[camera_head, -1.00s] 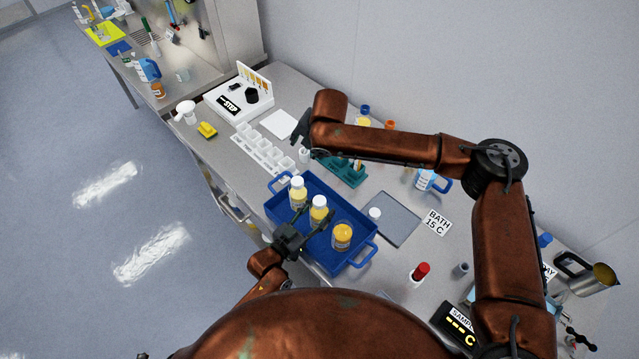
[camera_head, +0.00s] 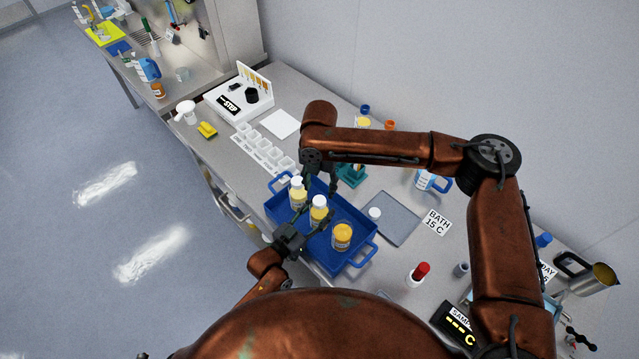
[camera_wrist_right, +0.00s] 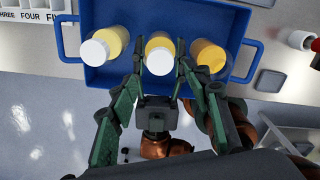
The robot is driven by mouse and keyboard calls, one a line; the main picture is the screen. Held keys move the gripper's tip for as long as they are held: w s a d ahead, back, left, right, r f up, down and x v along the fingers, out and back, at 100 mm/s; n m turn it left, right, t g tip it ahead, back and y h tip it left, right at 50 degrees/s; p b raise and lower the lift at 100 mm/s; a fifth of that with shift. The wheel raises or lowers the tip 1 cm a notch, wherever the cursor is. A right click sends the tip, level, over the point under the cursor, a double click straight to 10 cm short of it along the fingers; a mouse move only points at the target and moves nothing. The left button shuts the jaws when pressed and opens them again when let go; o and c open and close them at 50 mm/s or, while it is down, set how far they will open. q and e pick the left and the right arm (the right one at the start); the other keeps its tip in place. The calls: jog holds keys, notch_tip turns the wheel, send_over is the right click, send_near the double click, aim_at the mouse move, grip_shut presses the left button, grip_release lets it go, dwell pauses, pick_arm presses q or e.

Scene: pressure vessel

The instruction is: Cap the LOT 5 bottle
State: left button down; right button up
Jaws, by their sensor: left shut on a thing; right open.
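A blue tray (camera_head: 284,224) holds three bottles with yellow contents. The left bottle (camera_head: 298,193) and middle bottle (camera_head: 318,212) have white tops; the right bottle (camera_head: 342,236) shows a yellow-orange top with no white cap. Their lot labels are not readable. A small white cap (camera_head: 375,213) sits on a grey mat (camera_head: 396,224). My left gripper (camera_head: 311,222) is shut on the middle bottle, at the tray's near side; it also shows in the right wrist view (camera_wrist_right: 160,72). My right gripper (camera_head: 320,187) is open and empty above the tray, its fingers spread either side of my left gripper (camera_wrist_right: 162,90).
A teal rack (camera_head: 351,175) stands behind the tray, and a white compartment strip (camera_head: 262,150) lies to its left. A red-topped vial (camera_head: 420,272) and a BATH 15 C card (camera_head: 437,221) are to the right. Bare bench lies between mat and vial.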

aim_at(320, 201)
notch_tip(320, 201, down, 7)
jog(key=shift+r, duration=0.1)
jog(key=shift+c, duration=0.5)
grip_shut()
jog(key=m, duration=0.3)
jog(key=shift+m, duration=0.3)
jog(key=m, duration=0.9)
jog(key=shift+m, duration=0.4)
jog(key=m, duration=1.2)
jog(key=shift+o, duration=0.6)
grip_release()
